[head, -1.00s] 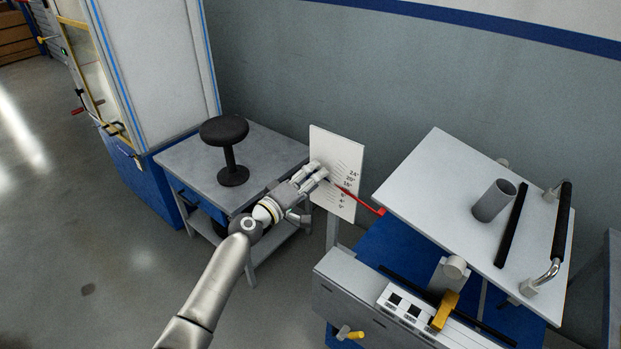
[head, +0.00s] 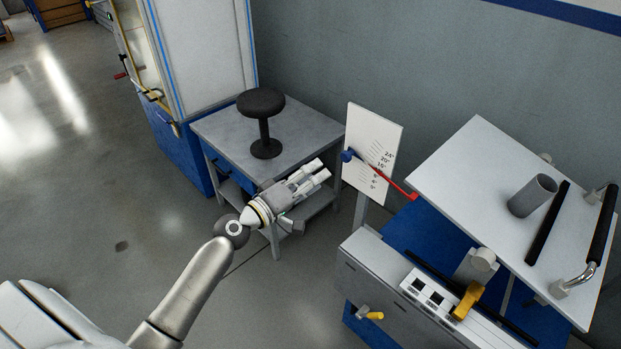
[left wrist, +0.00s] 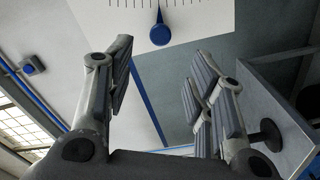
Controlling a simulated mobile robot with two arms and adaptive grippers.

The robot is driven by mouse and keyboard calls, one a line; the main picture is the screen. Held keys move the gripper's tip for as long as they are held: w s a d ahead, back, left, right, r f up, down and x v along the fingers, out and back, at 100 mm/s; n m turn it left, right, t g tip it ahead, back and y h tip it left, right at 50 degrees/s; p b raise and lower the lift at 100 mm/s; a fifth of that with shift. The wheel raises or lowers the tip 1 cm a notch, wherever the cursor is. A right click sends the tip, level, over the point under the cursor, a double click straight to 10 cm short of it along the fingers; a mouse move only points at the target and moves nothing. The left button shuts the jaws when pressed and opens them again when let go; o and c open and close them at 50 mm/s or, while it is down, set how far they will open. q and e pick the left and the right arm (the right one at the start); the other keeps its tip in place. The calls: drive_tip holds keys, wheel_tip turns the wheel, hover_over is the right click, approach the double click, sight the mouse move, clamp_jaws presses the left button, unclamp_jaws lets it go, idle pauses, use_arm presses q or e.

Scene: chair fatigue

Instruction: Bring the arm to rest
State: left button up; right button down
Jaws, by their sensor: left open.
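My left arm comes in from the lower left of the head view. My left gripper (head: 322,173) is open and empty, in the air in front of the grey side table, left of the white scale board (head: 363,172). In the left wrist view its fingers (left wrist: 160,90) stand apart with nothing between them. A red pointer (head: 393,182) with a blue knob (head: 347,156) lies across the scale board. The blue knob also shows beyond the fingers in the left wrist view (left wrist: 160,34). The gripper is apart from the knob. My right gripper is not in view.
A black stool (head: 264,105) stands on the grey side table (head: 214,126). At right is a test bench with a tilted white plate (head: 465,165), a grey cup (head: 532,195) and a yellow lever (head: 467,300). A tall cabinet (head: 205,55) stands behind. Floor at left is clear.

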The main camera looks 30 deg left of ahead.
use_arm(q)
drive_tip(key=shift+s, duration=0.2)
idle(0.4)
drive_tip(key=s+f+m+g+y, duration=0.1)
drive_tip(key=s+f+g+y, duration=0.3)
drive_tip(key=f, duration=0.9)
drive_tip(key=s+f+m+g+h, duration=0.15)
drive_tip(key=s+f, duration=0.45)
drive_tip(key=f, duration=0.6)
drive_tip(key=s+f+m+g+y, duration=0.1)
drive_tip(key=s+f+g+y, duration=0.3)
drive_tip(key=f, duration=0.9)
drive_tip(key=s+f+m+g, duration=0.2)
drive_tip(key=s+f, duration=0.4)
drive_tip(key=s, duration=0.6)
drive_tip(key=s+d+f+m+g, duration=0.1)
drive_tip(key=s+f, duration=0.5)
drive_tip(key=s, duration=0.6)
drive_tip(key=s+d+f+m+g, duration=0.1)
drive_tip(key=s+f+m+g, duration=0.2)
drive_tip(key=s, duration=0.9)
wheel_tip(320, 180, down, 4)
drive_tip(key=shift+d+r+m, duration=0.15)
drive_tip(key=shift+r+m, duration=0.1)
drive_tip(key=shift+m, duration=0.6)
drive_tip(key=shift+g, duration=0.25)
